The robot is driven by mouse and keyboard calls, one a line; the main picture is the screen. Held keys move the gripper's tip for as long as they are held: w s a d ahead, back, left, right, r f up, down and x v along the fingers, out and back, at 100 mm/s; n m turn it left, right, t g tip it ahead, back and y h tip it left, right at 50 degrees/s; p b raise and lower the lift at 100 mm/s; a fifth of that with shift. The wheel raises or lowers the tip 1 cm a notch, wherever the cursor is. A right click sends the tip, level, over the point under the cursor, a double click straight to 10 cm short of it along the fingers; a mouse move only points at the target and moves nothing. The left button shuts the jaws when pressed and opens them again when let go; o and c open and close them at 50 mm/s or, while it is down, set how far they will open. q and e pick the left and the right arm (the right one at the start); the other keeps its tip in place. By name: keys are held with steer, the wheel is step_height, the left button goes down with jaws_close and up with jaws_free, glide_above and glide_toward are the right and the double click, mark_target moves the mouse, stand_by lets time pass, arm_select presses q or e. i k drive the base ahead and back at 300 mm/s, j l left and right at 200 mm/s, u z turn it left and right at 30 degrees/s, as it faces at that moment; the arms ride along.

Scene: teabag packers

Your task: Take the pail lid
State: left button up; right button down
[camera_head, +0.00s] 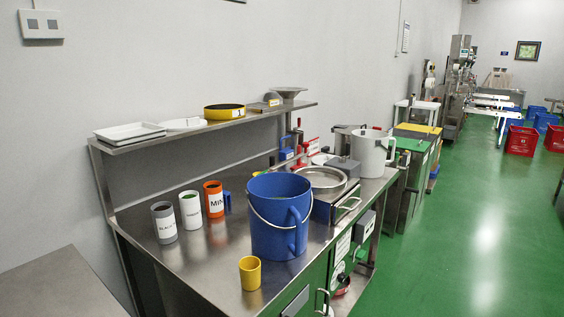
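A blue pail (281,224) with a wire handle stands open on the steel counter (205,262). A white pail or jug (370,155) stands farther back on the counter. No lid sits on the blue pail. A flat white disc (182,125), which may be the pail lid, lies on the raised steel shelf (215,131), between a white tray and a round yellow-rimmed item. I cannot tell for sure that it is the lid. Neither of my grippers is in view.
White trays (130,132) and a yellow-rimmed round item (224,112) share the shelf. Labelled cups, including an orange one (213,199), and a yellow cup (250,273) stand on the counter. A steel pan (322,180) sits behind the blue pail.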

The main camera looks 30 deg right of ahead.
mark_target(317, 160)
steer(key=z, duration=1.5)
steer(key=i+l+z, duration=0.3)
steer(key=i, duration=0.15)
steer(key=i+l+z, duration=0.15)
steer(key=i+z, duration=0.5)
steer(key=i, duration=2.6)
steer(key=i+l, duration=0.1)
steer(key=i, duration=2.15)
steer(key=i+u, duration=0.1)
steer(key=u, duration=0.4)
steer(key=i+u, duration=0.15)
steer(key=u, duration=0.35)
steer(key=i+l+u, duration=0.1)
steer(key=u, duration=0.4)
steer(key=l+u, duration=0.15)
steer(key=u, duration=0.35)
steer(key=i+l, duration=0.05)
